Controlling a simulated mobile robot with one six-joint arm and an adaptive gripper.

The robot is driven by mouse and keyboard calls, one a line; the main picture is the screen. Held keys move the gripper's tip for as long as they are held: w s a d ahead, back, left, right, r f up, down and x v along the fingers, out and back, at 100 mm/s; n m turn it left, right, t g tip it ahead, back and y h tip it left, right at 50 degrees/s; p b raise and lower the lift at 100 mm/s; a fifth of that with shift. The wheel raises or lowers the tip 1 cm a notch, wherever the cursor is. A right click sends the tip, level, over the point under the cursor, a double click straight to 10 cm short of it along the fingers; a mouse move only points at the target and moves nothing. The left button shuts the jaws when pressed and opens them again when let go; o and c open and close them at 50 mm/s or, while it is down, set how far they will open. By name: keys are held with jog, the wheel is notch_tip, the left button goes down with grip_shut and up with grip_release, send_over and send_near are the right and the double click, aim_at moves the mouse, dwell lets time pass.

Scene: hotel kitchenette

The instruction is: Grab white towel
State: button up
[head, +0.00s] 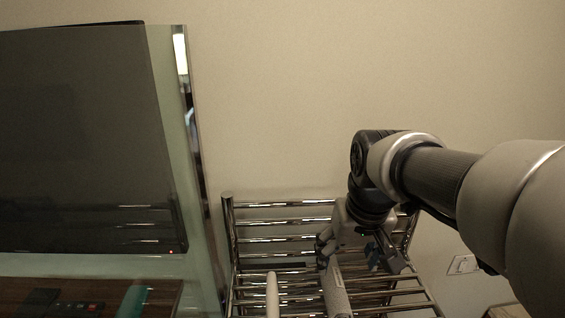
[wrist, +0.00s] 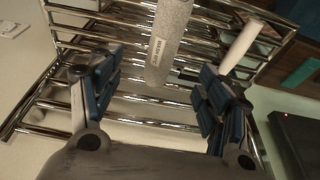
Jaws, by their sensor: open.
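A slim plain white roll (head: 272,295), which looks like the white towel, lies on a chrome rack. It also shows in the wrist view (wrist: 241,46), above and beyond the right finger. A thicker speckled grey-white roll (head: 337,292) with a printed label lies to its right in the head view. In the wrist view this grey roll (wrist: 169,42) lies ahead, in line with the gap between the fingers. My gripper (head: 360,254) is open and empty over the rack, right of the white roll. Its blue-padded fingers (wrist: 160,80) are spread wide. Both rolls' near ends are cut off in the head view.
The chrome rack (head: 282,221) has several bars under and behind the rolls, close to my gripper. A dark screen or glass panel (head: 85,140) stands at the left. A wall socket (head: 463,264) is at the right. The wall above the rack is bare.

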aim_at(334, 280)
jog(key=x, duration=0.7)
jog(key=shift+w+f, duration=0.1)
jog(key=shift+f, duration=0.05)
jog(key=shift+a+x, duration=0.2)
jog(key=shift+x, duration=1.15)
jog(key=shift+a+x, duration=0.2)
jog(key=shift+x, duration=1.2)
jog(key=shift+w, duration=0.1)
jog(key=c, duration=1.3)
